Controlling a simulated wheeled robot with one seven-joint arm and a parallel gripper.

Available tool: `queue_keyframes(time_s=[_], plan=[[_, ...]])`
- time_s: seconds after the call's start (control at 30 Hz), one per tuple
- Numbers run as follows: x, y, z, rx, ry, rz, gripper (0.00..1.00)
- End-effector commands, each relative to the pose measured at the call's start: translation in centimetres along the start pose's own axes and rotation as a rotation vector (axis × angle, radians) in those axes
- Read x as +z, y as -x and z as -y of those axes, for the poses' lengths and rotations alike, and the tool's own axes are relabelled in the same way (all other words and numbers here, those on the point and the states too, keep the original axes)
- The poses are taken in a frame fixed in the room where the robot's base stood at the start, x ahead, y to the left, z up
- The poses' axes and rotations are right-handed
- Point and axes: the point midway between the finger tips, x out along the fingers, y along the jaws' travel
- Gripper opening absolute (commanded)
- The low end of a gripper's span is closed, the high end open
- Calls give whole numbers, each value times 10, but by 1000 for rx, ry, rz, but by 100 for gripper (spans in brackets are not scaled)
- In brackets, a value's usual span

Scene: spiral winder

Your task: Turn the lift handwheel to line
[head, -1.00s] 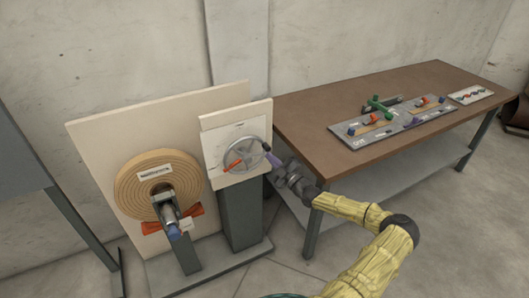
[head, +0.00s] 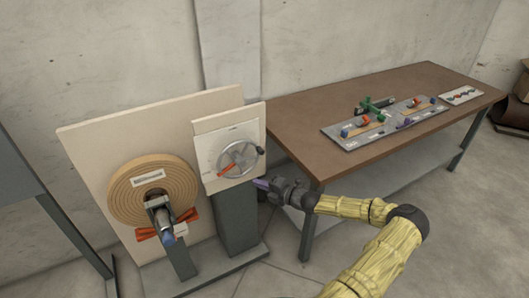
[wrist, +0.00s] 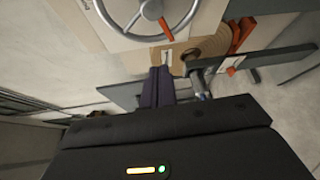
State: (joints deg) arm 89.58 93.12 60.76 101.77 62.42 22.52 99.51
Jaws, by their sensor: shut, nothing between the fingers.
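The lift handwheel (head: 239,158) is a grey spoked wheel on a pale upright panel (head: 203,133). A black knob (head: 261,150) stands at its right rim, and an orange-red pointer (head: 226,171) lies across its lower left. The wheel (wrist: 150,11) and the pointer (wrist: 166,29) also show at the top of the wrist view. My gripper (head: 260,184) has purple fingers and is shut and empty, below and right of the wheel, apart from it. Its fingers (wrist: 160,73) are together in the wrist view. Markings on the panel are too small to read.
A wound tan roll (head: 152,190) with a shaft and orange pieces is left of the panel. A brown table (head: 310,150) with a grey tray (head: 338,132) of small parts stands to the right. Its near leg (head: 310,222) is close to my arm.

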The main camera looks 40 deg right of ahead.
Motion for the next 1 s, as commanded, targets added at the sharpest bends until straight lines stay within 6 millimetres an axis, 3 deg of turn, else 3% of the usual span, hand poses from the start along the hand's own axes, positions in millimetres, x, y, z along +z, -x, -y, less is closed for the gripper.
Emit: queue_keyframes(time_s=[0.17,0.4,0.57,0.73,0.77,1.0], plan=[[-20,7,32,-246,664,-179,0],[0,33,57,-472,1586,-467,0],[30,48,48,-564,2205,-680,0],[63,54,14,-616,2859,-912,0],[68,55,5,607,-2896,928,0],[85,44,-77,343,-2061,656,0]])
